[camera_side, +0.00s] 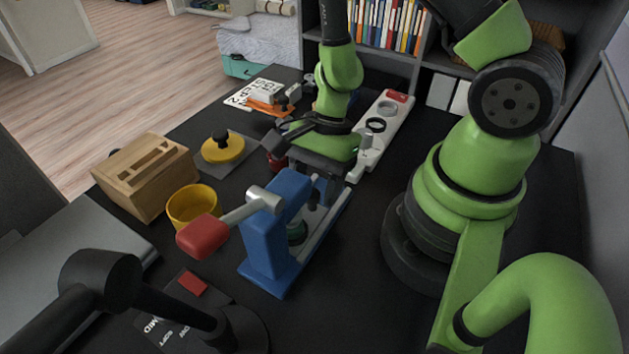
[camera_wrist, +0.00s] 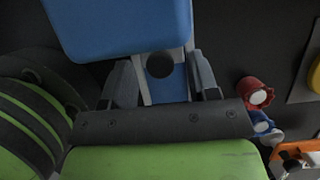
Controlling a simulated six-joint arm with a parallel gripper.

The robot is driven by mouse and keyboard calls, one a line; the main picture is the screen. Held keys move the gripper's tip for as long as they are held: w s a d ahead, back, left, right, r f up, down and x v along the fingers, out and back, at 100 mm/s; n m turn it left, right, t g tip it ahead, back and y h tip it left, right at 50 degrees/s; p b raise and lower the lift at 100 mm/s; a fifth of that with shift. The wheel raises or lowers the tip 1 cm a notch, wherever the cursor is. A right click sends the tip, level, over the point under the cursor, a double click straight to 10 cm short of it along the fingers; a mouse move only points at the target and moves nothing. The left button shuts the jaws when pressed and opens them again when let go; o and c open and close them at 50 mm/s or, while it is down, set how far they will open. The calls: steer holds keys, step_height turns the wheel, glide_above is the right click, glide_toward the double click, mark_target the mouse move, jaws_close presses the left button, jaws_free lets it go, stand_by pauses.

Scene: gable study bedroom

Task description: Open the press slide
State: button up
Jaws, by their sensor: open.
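The blue press (camera_side: 268,240) stands on the dark table, with a silver lever ending in a red grip (camera_side: 203,236) that points left. A pale slide rail (camera_side: 328,226) runs along its base, and a small dark green disc (camera_side: 297,232) sits inside the frame. My gripper (camera_side: 322,190) is low at the far end of the rail. In the wrist view, its open fingers lie on either side of a round black knob (camera_wrist: 160,65) on the slide, beside the blue press body (camera_wrist: 120,25). Whether either finger touches the knob is unclear.
A wooden slotted box (camera_side: 147,180), a yellow bowl (camera_side: 193,206) and a yellow lid with a black knob (camera_side: 223,148) stand left. A white tray with rings (camera_side: 382,135) lies behind. A small red-capped figure (camera_wrist: 258,100) is near my gripper. A black lamp (camera_side: 150,300) occupies the front left.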

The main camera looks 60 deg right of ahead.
jaws_close()
steer(key=shift+d, duration=4)
jaws_free()
steer(key=shift+r, duration=0.1)
